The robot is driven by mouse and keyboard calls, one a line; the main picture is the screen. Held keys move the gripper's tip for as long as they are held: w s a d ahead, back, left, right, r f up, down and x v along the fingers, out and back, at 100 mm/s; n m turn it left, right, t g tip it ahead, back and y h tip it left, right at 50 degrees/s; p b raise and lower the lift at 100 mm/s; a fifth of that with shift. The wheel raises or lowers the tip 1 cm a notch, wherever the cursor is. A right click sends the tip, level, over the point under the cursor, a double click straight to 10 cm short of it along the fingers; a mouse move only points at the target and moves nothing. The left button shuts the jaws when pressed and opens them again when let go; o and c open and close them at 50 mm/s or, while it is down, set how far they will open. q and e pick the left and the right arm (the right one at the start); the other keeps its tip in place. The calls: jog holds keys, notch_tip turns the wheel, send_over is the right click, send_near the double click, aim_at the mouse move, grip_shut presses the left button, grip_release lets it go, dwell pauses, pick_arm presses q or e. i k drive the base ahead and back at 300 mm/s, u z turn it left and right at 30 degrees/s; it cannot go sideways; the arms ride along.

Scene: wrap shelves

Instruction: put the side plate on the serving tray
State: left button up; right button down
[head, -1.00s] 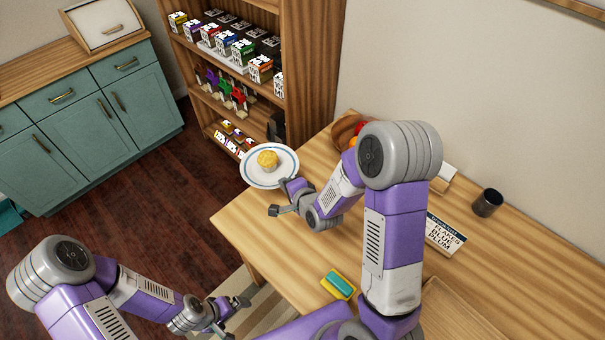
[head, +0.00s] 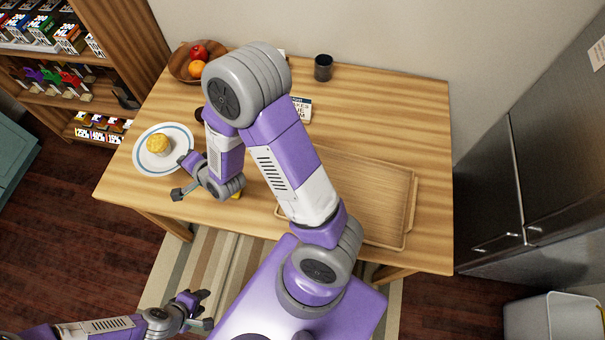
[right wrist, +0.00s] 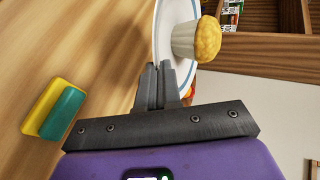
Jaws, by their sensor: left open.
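The side plate (head: 178,133) is white with a blue ring and carries a yellow-topped muffin (head: 158,144). It shows at the table's left end in the head view. My right gripper (head: 186,174) is at its near right rim; in the right wrist view its fingers (right wrist: 160,86) are close together on the rim of the plate (right wrist: 160,35). The serving tray (head: 385,185) is light wood, empty where visible, on the right half of the table; my right arm hides its left part. My left gripper (head: 203,309) is open and empty, low beside the table.
A fruit bowl (head: 182,68), a dark cup (head: 323,67) and a small box (head: 302,108) stand at the back. A yellow-and-green sponge (right wrist: 53,108) lies near my right gripper. A fridge (head: 540,160) and a bin (head: 550,318) are at right.

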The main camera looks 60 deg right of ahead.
aim_at(347, 194)
jog(key=k, duration=0.3)
jog(key=u, duration=1.55)
jog(key=i, duration=1.65)
jog(key=z, duration=3.95)
